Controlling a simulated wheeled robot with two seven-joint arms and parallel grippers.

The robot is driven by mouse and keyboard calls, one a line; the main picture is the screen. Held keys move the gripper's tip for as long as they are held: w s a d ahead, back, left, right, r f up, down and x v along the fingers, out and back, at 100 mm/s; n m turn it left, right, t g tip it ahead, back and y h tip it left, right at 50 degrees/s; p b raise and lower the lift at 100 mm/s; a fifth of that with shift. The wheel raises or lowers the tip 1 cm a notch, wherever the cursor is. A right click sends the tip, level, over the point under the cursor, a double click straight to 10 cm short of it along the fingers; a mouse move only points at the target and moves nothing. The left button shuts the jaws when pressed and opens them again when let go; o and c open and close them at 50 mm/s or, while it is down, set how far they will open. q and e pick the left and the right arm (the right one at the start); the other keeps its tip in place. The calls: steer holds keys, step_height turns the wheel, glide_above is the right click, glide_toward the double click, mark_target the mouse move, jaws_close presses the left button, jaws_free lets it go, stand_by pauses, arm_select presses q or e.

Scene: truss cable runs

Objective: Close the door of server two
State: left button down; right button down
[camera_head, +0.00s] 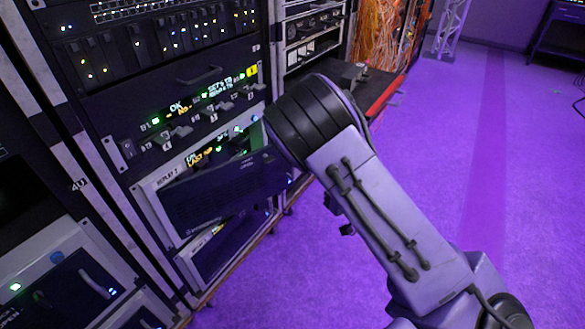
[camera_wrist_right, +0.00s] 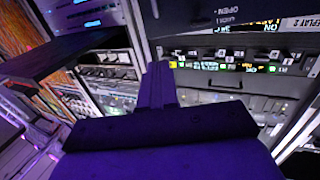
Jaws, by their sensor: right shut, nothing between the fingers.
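Server two, labelled REPLAY 2 (camera_head: 172,177), sits low in the rack in the head view. Its dark door (camera_head: 225,193) stands tilted out from the unit, partly open, with lit display text showing above it. My right arm reaches in from the lower right, and its black wrist joint is close to the door's right end; the gripper is hidden behind it there. In the wrist view my right gripper (camera_wrist_right: 158,83) is shut and empty, pointing at the rack. The REPLAY 2 label appears upside down there at upper right. I cannot tell whether the gripper touches the door. My left gripper is not in view.
A control unit with several switches and green-yellow displays (camera_head: 200,105) is above server two. A dark red-edged shelf (camera_head: 385,95) juts out beyond my wrist. Orange cables (camera_head: 378,35) hang behind it. The purple floor at right is clear.

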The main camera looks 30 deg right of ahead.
steer(key=w+p, duration=0.1)
steer(key=w, duration=1.3)
steer(key=shift+r, duration=0.2)
